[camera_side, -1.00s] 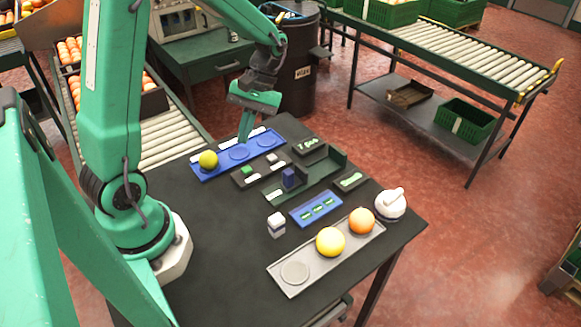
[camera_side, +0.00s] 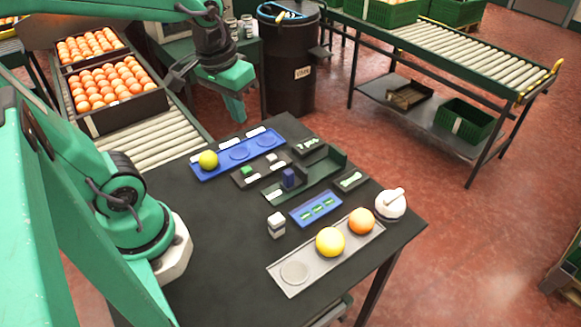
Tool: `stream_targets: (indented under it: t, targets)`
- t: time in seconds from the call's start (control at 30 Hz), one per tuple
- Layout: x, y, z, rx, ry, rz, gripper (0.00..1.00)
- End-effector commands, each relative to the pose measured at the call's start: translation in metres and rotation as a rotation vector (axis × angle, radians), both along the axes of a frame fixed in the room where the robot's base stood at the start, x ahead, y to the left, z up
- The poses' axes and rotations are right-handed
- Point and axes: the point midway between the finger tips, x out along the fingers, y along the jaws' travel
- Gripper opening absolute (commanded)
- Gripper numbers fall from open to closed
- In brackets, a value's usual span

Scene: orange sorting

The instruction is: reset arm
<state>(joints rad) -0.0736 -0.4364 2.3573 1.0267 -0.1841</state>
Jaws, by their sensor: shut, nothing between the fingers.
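My gripper (camera_side: 238,112) is shut and empty, raised above the back edge of the black table (camera_side: 215,240). It is apart from everything on the table. A blue tray (camera_side: 262,137) lies below it with a yellow-green fruit (camera_side: 208,160) in its left place; its other two round places are empty. A grey tray (camera_side: 285,283) at the front holds a yellow fruit (camera_side: 330,241) in the middle and an orange (camera_side: 361,221) at the right. Its left round place is empty.
A white round object with a handle (camera_side: 390,205) stands at the right table corner. A dark green holder (camera_side: 325,172), a small blue tray (camera_side: 316,208) and a small white block (camera_side: 276,225) lie mid-table. Orange crates (camera_side: 125,105) sit on the left conveyor; a dark bin (camera_side: 288,75) stands behind.

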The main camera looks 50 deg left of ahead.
Motion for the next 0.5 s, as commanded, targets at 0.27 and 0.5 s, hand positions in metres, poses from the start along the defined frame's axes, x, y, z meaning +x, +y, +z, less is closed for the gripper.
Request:
stream_targets:
  t: [0.27,0.5]
  targets:
    - [-0.017,-0.013,0.018,0.043,-0.19,-0.16,0.0]
    - [-0.025,-0.018,0.025,0.069,-0.283,-0.236,0.0]
